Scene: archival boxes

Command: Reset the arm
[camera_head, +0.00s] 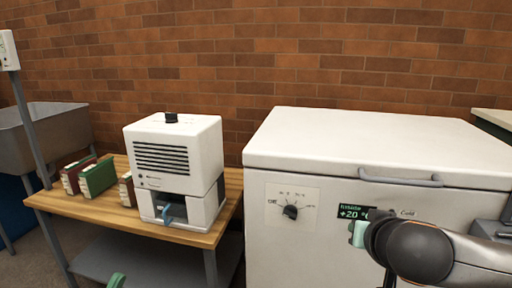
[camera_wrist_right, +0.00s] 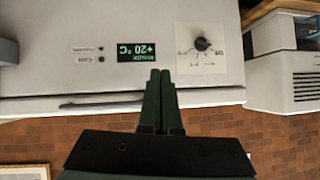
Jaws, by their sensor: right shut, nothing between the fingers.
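My right arm (camera_head: 425,250) comes in from the lower right of the head view, in front of the white chest freezer (camera_head: 370,145). The right wrist view shows my right gripper (camera_wrist_right: 160,75) with its two dark green fingers together and nothing between them. The fingertips appear just beside the freezer's display in that view; I cannot tell whether they touch. The display (camera_head: 355,212) reads +20 °C and is partly covered by my arm in the head view.
A dial (camera_head: 290,211) and a handle (camera_head: 400,180) are on the freezer front. A white machine (camera_head: 176,170) and several red and green boxes (camera_head: 98,177) stand on the wooden table (camera_head: 105,217) at left. A grey sink (camera_head: 55,135) is beyond. The freezer lid is clear.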

